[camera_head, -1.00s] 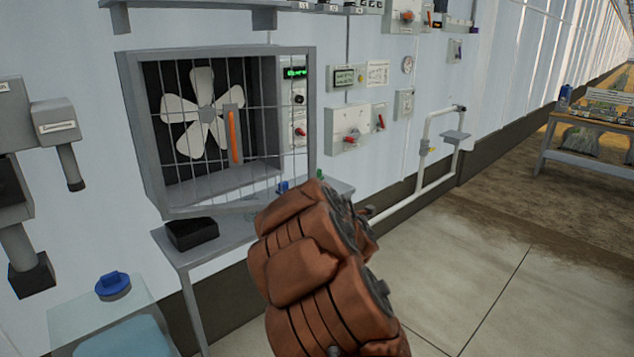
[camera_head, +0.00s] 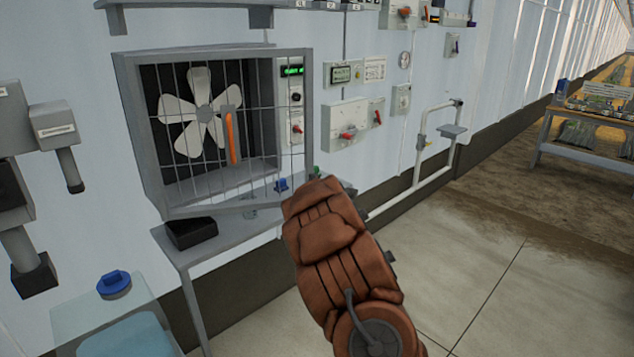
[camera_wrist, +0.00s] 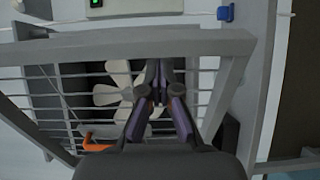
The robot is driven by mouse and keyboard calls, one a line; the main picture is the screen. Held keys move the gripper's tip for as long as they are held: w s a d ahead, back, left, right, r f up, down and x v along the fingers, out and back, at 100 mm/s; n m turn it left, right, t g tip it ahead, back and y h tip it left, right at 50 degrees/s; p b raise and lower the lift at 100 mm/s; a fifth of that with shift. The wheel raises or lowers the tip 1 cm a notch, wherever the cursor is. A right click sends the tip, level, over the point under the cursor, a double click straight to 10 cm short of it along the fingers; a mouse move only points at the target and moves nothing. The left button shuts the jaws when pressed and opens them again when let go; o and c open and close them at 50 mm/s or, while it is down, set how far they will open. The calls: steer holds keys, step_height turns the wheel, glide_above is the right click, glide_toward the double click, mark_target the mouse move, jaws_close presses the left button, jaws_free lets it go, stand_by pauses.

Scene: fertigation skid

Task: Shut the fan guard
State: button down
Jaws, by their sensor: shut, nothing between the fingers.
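The fan guard (camera_head: 309,115) is a grey frame with a wire grille. In the head view it stands ajar, its right side out from the fan housing (camera_head: 135,125), and a wall panel shows through the grille. A white fan (camera_head: 203,112) and an orange handle (camera_head: 230,135) sit behind the wires. In the wrist view the guard's frame bar (camera_wrist: 100,47) crosses at a slant, with the fan (camera_wrist: 118,88) behind the grille. My gripper (camera_wrist: 158,68) is shut and empty in front of the grille, close to that bar; contact cannot be told. My arm hides the gripper in the head view.
A shelf (camera_head: 225,233) under the fan holds a black box (camera_head: 191,233). Wall switches (camera_head: 346,120) and a white pipe rail (camera_head: 419,165) are to the right. A clear tank with a blue cap (camera_head: 114,284) stands at lower left. The floor at right is open.

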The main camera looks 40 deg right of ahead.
mark_target(310, 171)
steer(key=shift+p+x, duration=0.7)
steer(key=shift+x, duration=1.05)
steer(key=shift+w, duration=0.2)
